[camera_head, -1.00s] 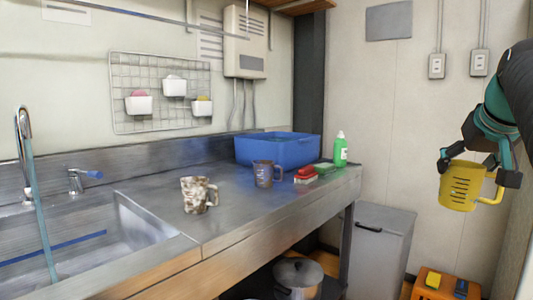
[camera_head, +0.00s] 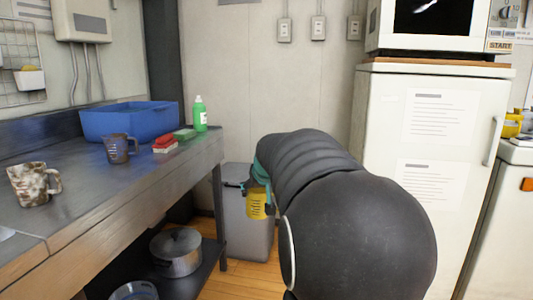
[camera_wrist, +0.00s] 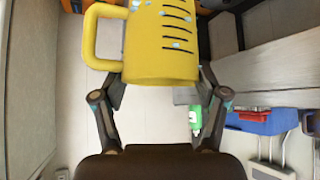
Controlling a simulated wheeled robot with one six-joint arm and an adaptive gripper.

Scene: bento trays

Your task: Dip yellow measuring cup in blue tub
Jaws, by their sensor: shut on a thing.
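The yellow measuring cup (camera_head: 257,204) is in my gripper (camera_head: 248,186), in front of the grey bin and right of the counter in the head view. My arm hides part of it. In the wrist view the yellow cup (camera_wrist: 163,48) fills the top middle, its handle to the left, with dark measuring lines and pale blue spots on its side. My gripper's fingers (camera_wrist: 160,84) close on it from both sides. The blue tub (camera_head: 130,122) stands at the back of the metal counter, left of and apart from the cup. The tub (camera_wrist: 265,122) also shows at right in the wrist view.
On the counter (camera_head: 85,190), a dark mug (camera_head: 117,150), a red sponge (camera_head: 164,141) and a green bottle (camera_head: 200,115) stand near the tub. A mottled mug (camera_head: 30,185) is farther left. A fridge (camera_head: 395,110) stands at right, and a grey bin (camera_head: 247,235) beyond the counter's end.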

